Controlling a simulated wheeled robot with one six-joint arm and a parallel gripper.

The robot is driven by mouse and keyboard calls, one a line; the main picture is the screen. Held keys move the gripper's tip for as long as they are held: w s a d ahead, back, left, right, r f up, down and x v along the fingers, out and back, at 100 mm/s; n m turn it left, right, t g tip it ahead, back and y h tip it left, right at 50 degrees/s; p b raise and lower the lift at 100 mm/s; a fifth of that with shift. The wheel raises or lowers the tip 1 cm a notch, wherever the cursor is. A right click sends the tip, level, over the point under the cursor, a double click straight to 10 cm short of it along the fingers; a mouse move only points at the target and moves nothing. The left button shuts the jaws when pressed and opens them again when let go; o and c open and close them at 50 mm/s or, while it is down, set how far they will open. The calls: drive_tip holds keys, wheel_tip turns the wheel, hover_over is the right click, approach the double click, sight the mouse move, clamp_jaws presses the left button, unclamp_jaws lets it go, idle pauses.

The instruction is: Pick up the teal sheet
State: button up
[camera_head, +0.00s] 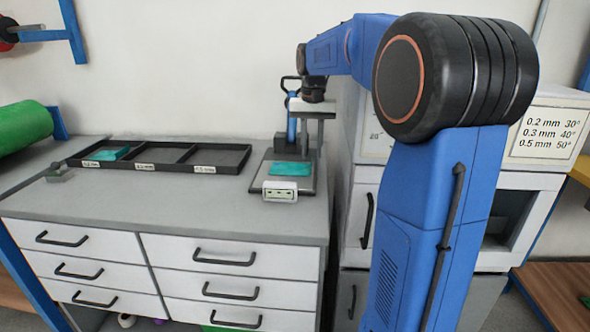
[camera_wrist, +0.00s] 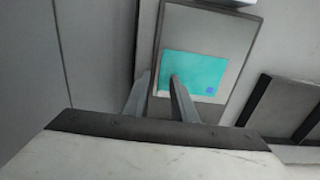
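A teal sheet (camera_head: 291,168) lies flat on the plate of a small bench device (camera_head: 267,172). In the wrist view the teal sheet (camera_wrist: 200,72) has a small blue square at one corner and lies on a grey, dark-edged plate (camera_wrist: 205,28). My gripper (camera_head: 312,138) is above the back right part of the device, apart from the sheet. In the wrist view my gripper (camera_wrist: 160,77) shows two separated grey fingers with nothing between them. One fingertip overlaps the sheet's left part in the picture; the other lies just beside its edge.
Another teal piece (camera_head: 107,154) lies in the left compartment of a black labelled tray (camera_head: 158,166). A small white box (camera_head: 280,191) sits at the device's front. A blue upright part (camera_head: 292,125) stands behind the plate. A white cabinet (camera_head: 368,150) stands close on the right.

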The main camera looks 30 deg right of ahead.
drive_tip(key=shift+f, duration=1.45)
clamp_jaws()
drive_tip(key=shift+r, duration=0.15)
